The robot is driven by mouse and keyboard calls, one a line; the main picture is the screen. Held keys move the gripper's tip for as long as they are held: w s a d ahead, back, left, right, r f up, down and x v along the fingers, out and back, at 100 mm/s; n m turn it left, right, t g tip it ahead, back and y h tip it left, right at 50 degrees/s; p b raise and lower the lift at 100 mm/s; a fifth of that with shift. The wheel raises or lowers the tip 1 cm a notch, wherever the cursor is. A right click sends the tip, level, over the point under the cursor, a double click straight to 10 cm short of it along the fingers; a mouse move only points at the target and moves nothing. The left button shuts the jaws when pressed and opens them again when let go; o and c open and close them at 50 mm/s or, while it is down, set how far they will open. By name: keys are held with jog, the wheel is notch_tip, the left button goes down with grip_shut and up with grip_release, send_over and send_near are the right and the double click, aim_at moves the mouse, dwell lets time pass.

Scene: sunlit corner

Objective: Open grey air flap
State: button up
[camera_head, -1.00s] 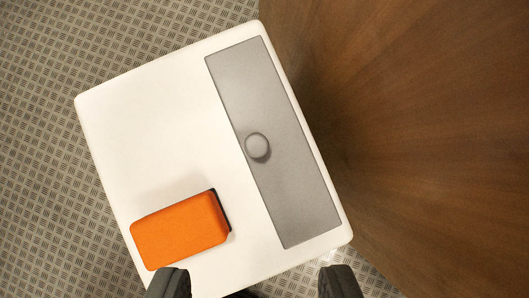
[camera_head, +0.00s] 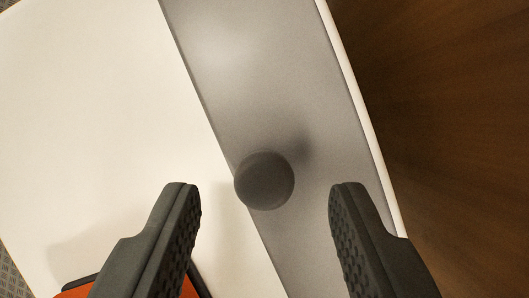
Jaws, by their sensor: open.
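The grey air flap (camera_head: 235,70) is a long flat panel set in the top of a white box (camera_head: 90,110). It runs from the upper middle down to the lower right and looks flush with the box top. A round dark grey knob (camera_head: 264,181) stands on the flap near its left edge. My gripper (camera_head: 263,190) is open, with one finger on each side of the knob and a gap to both. I cannot tell how far above the flap the fingertips are. The fingers hide part of the flap's lower end.
An orange block (camera_head: 75,291) with a dark edge lies on the box at the lower left, mostly hidden by my left finger. A brown wooden surface (camera_head: 450,100) lies close beyond the box's right edge. The white top at upper left is clear.

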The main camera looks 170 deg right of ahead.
jog(key=shift+x, duration=0.75)
